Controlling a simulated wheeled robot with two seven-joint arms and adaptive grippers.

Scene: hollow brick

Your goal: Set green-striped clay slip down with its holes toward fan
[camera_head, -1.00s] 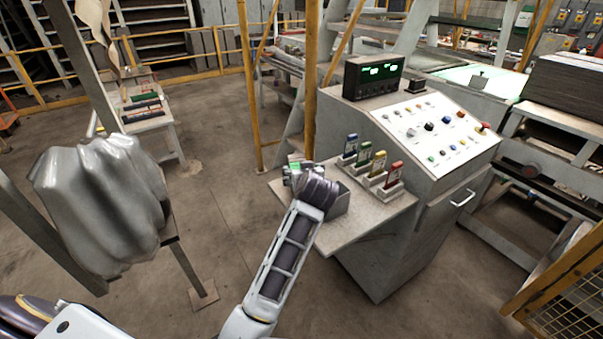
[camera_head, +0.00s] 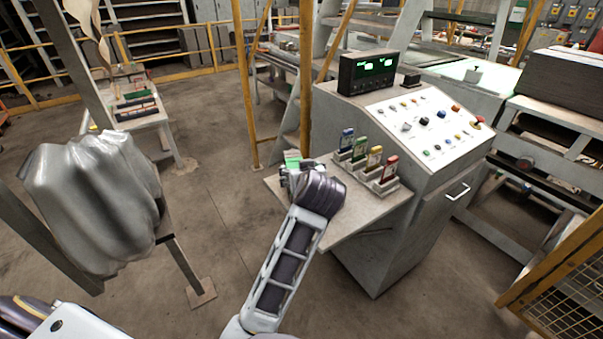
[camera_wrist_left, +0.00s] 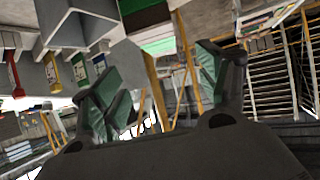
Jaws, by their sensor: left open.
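A green-and-white piece (camera_head: 292,159), which looks like the green-striped slip, is at the far left corner of the shelf (camera_head: 352,225) on the control desk. In the left wrist view it shows as a dark green, white and bright green block (camera_wrist_left: 150,28) beyond my left fingertips. My left gripper (camera_head: 291,179) is at this corner, beside the piece; its two fingers (camera_wrist_left: 160,88) are apart with nothing clasped between them. I cannot make out the slip's holes, or whether a finger touches it. I cannot pick out a fan. My right gripper is out of view.
Blue, green, yellow and red cards stand in holders (camera_head: 366,170) on the shelf, right of my gripper. The sloped button panel (camera_head: 430,125) and a display (camera_head: 368,72) are behind. A grey draped form (camera_head: 90,205) stands left. A far table (camera_head: 140,122) carries coloured bars.

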